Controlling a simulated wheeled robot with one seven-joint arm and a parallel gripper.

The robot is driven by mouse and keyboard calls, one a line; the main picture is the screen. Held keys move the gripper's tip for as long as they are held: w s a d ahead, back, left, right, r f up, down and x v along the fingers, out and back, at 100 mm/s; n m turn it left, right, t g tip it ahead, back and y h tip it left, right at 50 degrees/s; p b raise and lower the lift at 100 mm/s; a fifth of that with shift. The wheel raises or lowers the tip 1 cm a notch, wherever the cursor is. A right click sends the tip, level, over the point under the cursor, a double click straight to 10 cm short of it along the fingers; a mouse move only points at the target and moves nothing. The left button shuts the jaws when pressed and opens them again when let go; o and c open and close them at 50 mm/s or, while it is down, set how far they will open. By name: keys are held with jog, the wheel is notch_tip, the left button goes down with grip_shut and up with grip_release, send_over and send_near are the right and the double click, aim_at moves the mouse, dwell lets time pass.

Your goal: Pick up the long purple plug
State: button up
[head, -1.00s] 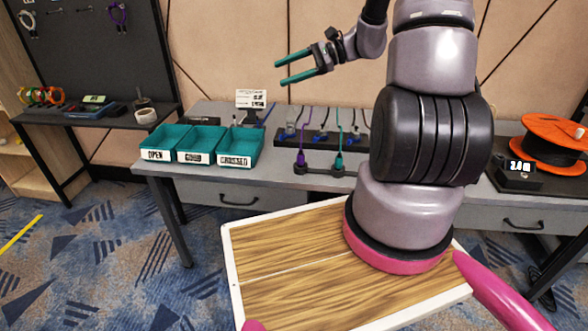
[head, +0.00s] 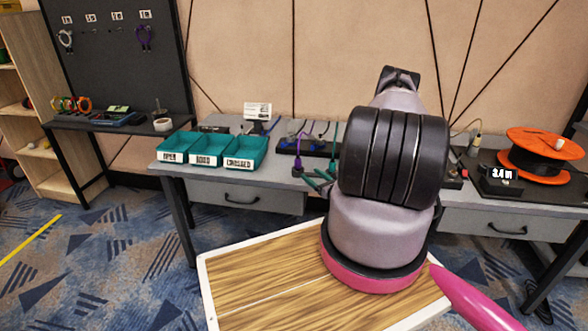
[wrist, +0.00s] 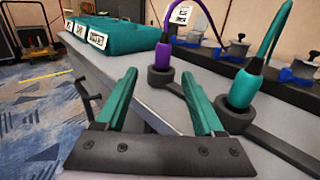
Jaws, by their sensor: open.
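The purple plug (wrist: 162,57) stands upright in a round dark socket, with a purple cable rising from its top. In the head view the purple plug (head: 297,163) is near the bench's front edge, just left of my gripper. My gripper (wrist: 160,79) is open and empty, its two teal fingers apart. In the wrist view the plug shows beyond the fingertips, between them, and is not touched. My gripper (head: 313,178) is partly hidden behind my arm in the head view. A teal plug (wrist: 243,88) stands in the socket to the right of the purple one.
Teal bins (head: 205,149) with labels sit left on the grey bench (wrist: 140,72). A dark rack with several blue-based connectors (wrist: 238,47) stands behind the plugs. An orange cable spool (head: 541,150) is at the right.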

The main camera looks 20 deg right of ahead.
aim_at(300, 164)
jog(key=w, duration=0.2)
jog(key=w+a, duration=0.1)
jog(key=w, duration=0.2)
jog(key=shift+w+a+r, duration=0.15)
jog(key=shift+w, duration=1.25)
jog(key=shift+w+a+r, duration=0.1)
jog(key=shift+w, duration=1.25)
grip_shut()
